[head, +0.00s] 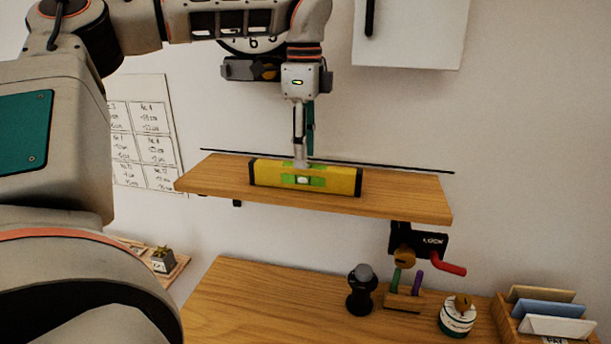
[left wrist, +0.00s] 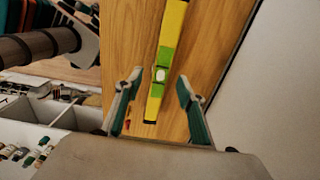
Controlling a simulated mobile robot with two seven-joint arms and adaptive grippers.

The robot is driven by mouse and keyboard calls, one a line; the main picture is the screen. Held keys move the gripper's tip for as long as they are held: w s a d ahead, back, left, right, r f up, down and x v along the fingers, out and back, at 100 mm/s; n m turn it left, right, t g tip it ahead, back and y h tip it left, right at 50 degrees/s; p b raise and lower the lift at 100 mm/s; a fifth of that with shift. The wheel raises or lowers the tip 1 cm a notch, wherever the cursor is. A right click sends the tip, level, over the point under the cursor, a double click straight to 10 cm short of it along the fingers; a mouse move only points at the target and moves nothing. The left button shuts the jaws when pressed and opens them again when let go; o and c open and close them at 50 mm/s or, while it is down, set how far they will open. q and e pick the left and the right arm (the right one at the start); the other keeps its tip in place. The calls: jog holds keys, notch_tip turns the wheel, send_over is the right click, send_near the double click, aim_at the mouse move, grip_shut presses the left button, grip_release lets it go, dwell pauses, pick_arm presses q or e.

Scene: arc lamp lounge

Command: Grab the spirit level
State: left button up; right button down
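The spirit level (head: 335,180) is a yellow bar with black ends and a green middle around a pale vial. It lies lengthwise on a wooden wall shelf (head: 415,203), near its front edge. My left gripper (head: 302,160) points down from above at the level's middle, seen nearly edge-on. In the left wrist view its two teal-padded fingers (left wrist: 160,78) are spread apart, one on each side of the level (left wrist: 158,85), with gaps on both sides. The head view does not show clearly how far the tips are above it. My right gripper is not in view.
A thin black rail (head: 405,167) runs along the wall behind the shelf. Below is a wooden desk (head: 250,305) with a dark knobbed object (head: 362,290), a small peg stand (head: 405,300), a white round container (head: 457,318) and a letter holder (head: 505,315). The shelf is otherwise bare.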

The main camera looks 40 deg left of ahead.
aim_at(304, 177)
pick_arm(q)
notch_tip(304, 177, down, 4)
jog(key=shift+f+p, duration=0.1)
jog(key=shift+p, duration=0.3)
jog(key=shift+c, duration=0.4)
grip_shut()
jog(key=shift+w, duration=0.1)
